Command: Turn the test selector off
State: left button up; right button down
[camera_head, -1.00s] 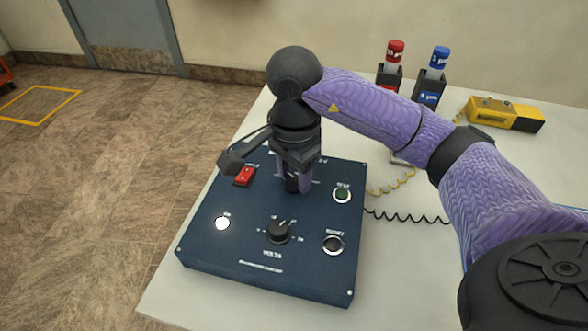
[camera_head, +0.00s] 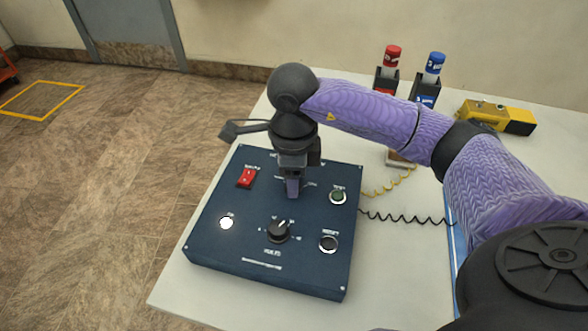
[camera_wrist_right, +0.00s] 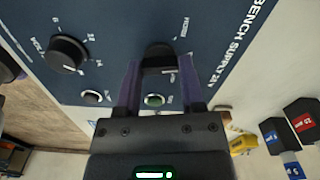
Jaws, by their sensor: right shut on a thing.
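A dark blue bench supply panel (camera_head: 215,245) lies on the table, also seen in the right wrist view (camera_wrist_right: 110,20). My right gripper (camera_head: 292,190) points down at its upper middle. In the right wrist view my right gripper (camera_wrist_right: 158,72) has its two purple fingers on either side of a black selector knob (camera_wrist_right: 158,52), shut on it. In the head view the fingers hide most of this knob, and its pointer setting cannot be read. My left gripper is not in view.
The panel also has a red rocker switch (camera_head: 246,178), a lit white lamp (camera_head: 227,222), a volts knob (camera_head: 278,231), a green button (camera_head: 338,197) and a dark round button (camera_head: 328,243).

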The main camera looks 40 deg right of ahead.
jog(key=shift+m+p, duration=0.35)
jog(key=shift+m, duration=0.95)
jog(key=shift+c, duration=1)
grip_release()
